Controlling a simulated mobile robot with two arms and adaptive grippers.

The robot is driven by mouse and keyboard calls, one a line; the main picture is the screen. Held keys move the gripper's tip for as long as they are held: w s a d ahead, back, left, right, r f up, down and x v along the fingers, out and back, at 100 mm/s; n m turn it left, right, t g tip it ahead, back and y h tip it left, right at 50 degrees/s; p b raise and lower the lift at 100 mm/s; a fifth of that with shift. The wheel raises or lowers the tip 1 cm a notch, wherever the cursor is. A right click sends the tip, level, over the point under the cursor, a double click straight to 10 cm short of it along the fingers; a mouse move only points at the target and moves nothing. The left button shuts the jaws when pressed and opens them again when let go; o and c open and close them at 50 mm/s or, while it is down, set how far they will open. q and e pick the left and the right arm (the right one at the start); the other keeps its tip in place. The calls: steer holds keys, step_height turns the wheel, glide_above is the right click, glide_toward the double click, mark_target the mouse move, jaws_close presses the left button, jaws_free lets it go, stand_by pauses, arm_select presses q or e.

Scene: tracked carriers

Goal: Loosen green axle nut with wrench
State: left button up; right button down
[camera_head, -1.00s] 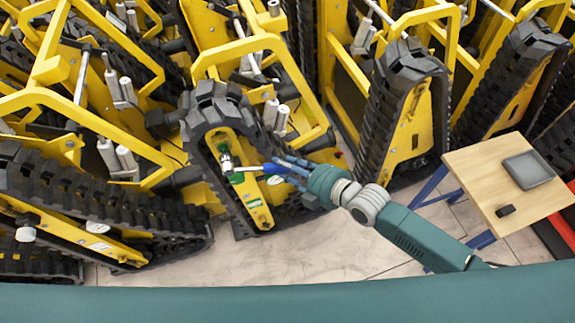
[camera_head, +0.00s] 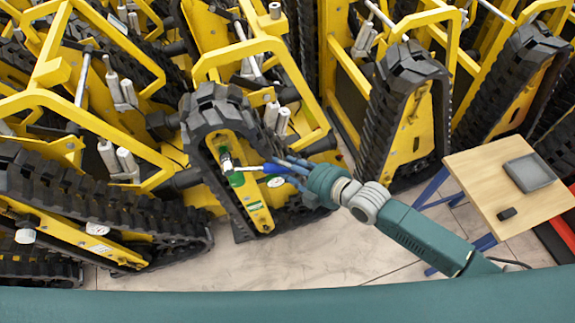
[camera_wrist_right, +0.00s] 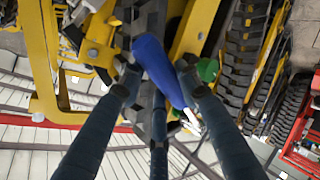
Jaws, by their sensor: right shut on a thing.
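My right gripper (camera_head: 284,170) is shut on the blue handle of the wrench (camera_head: 277,169), in front of the middle carrier's track unit. In the right wrist view the blue handle (camera_wrist_right: 158,68) lies between the fingers of my gripper (camera_wrist_right: 158,85). The wrench's thin metal shaft runs left toward the hub on the yellow side plate. A green part, which looks like the axle nut (camera_head: 236,180), shows just below the shaft's left end; it also shows in the right wrist view (camera_wrist_right: 207,69). I cannot tell whether the wrench sits on the nut. My left gripper is not in view.
The tracked carrier (camera_head: 262,215) has a black rubber track around its yellow plate. Other yellow carriers stand close on both sides. A small wooden table (camera_head: 485,170) with a grey tablet (camera_head: 529,172) and a small black object (camera_head: 507,213) stands at right. The floor in front is clear.

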steer(key=shift+w+a+r+b, duration=0.1)
steer(key=shift+w+a+b, duration=0.1)
steer(key=shift+w, duration=0.3)
steer(key=shift+w+a+b, duration=0.1)
steer(key=shift+w+b, duration=0.05)
steer(key=shift+w, duration=0.3)
stand_by(2.1)
steer(key=shift+w+a, duration=0.1)
steer(key=shift+w, duration=0.15)
stand_by(0.5)
steer(key=c, duration=1.8)
jaws_free()
jaws_close()
steer(key=shift+d+r+n+h+p, duration=0.2)
steer(key=shift+r+p, duration=0.2)
steer(key=shift+p, duration=0.45)
steer(key=shift+d+r+n+h+p, duration=0.15)
steer(key=shift+r+p, duration=0.25)
steer(key=shift+p, duration=0.4)
